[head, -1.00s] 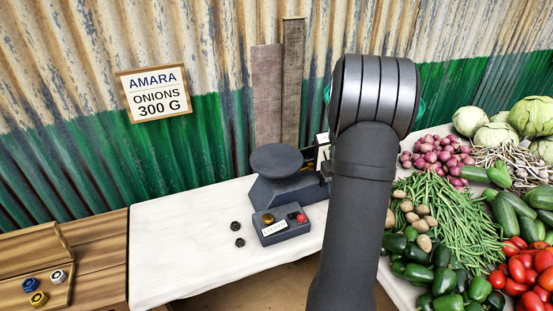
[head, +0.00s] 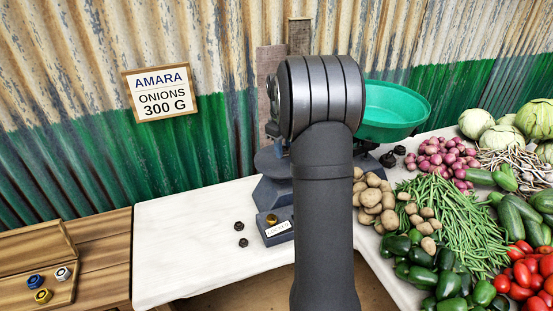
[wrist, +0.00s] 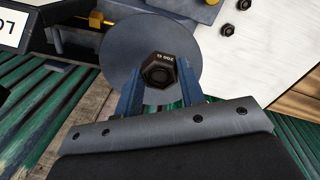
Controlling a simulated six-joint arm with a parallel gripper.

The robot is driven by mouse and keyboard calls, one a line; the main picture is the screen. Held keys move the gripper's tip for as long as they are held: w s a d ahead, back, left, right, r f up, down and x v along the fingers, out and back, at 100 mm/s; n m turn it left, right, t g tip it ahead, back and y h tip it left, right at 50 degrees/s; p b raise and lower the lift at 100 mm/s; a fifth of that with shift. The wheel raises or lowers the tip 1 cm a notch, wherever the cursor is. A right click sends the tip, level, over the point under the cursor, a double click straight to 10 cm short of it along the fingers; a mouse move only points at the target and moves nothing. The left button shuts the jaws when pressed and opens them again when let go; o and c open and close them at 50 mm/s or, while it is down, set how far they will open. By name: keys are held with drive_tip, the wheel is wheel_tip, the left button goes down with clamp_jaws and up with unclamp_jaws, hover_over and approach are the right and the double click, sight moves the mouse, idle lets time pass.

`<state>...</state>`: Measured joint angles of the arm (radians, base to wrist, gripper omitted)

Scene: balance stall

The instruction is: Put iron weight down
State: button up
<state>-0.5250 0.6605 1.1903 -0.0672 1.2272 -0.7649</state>
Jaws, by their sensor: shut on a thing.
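In the wrist view my gripper (wrist: 160,92) is shut on a dark hexagonal iron weight (wrist: 158,72) marked 200 G. The weight is over the round grey plate (wrist: 118,50) of the scale; I cannot tell whether it touches the plate. In the head view my arm hides the gripper, the held weight and much of the scale. The left edge of the grey plate (head: 266,160) shows beside the arm. The scale's green pan (head: 395,112) is on the right, behind my arm.
Two small dark weights (head: 239,226) lie on the white table (head: 190,235), left of a labelled box with a brass knob (head: 272,219). Dark weights (head: 388,160) also lie below the pan. Potatoes (head: 372,200) and other vegetables fill the right. The table's left is clear.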

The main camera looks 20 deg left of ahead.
sight(277, 167)
drive_tip(key=a+f, duration=0.1)
drive_tip(key=a, duration=0.1)
drive_tip(key=shift+a+f, duration=0.35)
drive_tip(key=shift+a, duration=0.05)
drive_tip(key=shift+f, duration=1.95)
drive_tip(key=shift+f, duration=0.1)
drive_tip(key=o, duration=1.1)
wheel_tip(277, 167, up, 12)
drive_tip(key=s, duration=0.1)
drive_tip(key=shift+a, duration=0.1)
